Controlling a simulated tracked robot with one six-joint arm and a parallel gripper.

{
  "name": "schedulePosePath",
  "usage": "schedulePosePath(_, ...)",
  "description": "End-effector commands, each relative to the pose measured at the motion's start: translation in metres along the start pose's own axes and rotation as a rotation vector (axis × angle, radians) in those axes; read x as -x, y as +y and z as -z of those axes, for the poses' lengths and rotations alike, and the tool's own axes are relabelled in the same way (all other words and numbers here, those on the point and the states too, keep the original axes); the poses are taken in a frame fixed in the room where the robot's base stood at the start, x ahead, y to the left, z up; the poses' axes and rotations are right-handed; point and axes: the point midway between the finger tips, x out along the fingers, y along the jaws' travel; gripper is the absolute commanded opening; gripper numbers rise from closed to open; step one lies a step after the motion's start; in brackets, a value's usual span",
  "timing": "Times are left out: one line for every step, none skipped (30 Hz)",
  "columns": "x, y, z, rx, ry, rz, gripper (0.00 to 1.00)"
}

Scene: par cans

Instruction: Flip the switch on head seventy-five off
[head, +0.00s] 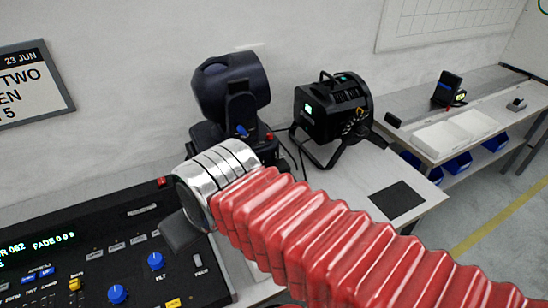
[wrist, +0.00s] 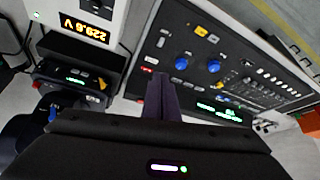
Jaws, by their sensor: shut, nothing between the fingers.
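A dark moving-head light (head: 232,88) stands on the bench behind my arm in the head view. Its base shows a small red part (head: 270,135) and a blue part. In the wrist view a dark base with a lit green display (wrist: 72,80), probably the same light, lies at left, with a blue part (wrist: 52,113) beside it. I cannot read a head number or the switch position. My gripper (wrist: 164,82) is shut and empty in the wrist view, its fingers in front of the console's edge and right of that base, apart from it.
A lighting console (head: 100,262) with blue knobs fills the lower left; it also shows in the wrist view (wrist: 185,100). A black par can (head: 333,108) stands right of the light. A lit voltage display (wrist: 85,27) is at upper left. A dark mat (head: 397,200) lies at right.

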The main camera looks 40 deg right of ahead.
Motion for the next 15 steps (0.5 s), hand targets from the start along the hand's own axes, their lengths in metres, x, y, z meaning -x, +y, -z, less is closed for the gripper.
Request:
schedulePosePath(0.0000,0.0000,0.0000,0.000,0.000,0.000,0.00)
schedulePosePath(0.0000,0.0000,-0.0001,0.000,0.000,0.000,0.00)
schedulePosePath(0.0000,0.0000,0.0000,0.000,0.000,0.000,0.00)
schedulePosePath(0.0000,0.0000,0.0000,0.000,0.000,0.000,0.00)
schedulePosePath(0.0001,0.0000,0.0000,0.000,0.000,0.000,0.00)
schedulePosePath(0.0000,0.0000,-0.0001,0.000,0.000,0.000,0.00)
schedulePosePath(0.0000,0.0000,-0.0001,0.000,0.000,0.000,0.00)
schedulePosePath(0.0000,0.0000,0.0000,0.000,0.000,0.000,0.00)
schedulePosePath(0.0001,0.0001,0.0003,-0.002,0.000,0.000,0.00)
schedulePosePath(0.0000,0.0005,0.0007,-0.006,0.000,0.001,0.00)
schedulePosePath(-0.0003,0.0009,0.0012,-0.011,-0.001,0.001,0.00)
schedulePosePath(-0.0010,0.0017,0.0023,-0.022,-0.002,0.003,0.00)
schedulePosePath(-0.0018,0.0025,0.0034,-0.033,-0.003,0.005,0.00)
schedulePosePath(-0.0028,0.0038,0.0047,-0.046,-0.004,0.007,0.00)
schedulePosePath(-0.0046,0.0061,0.0070,-0.070,-0.006,0.009,0.00)
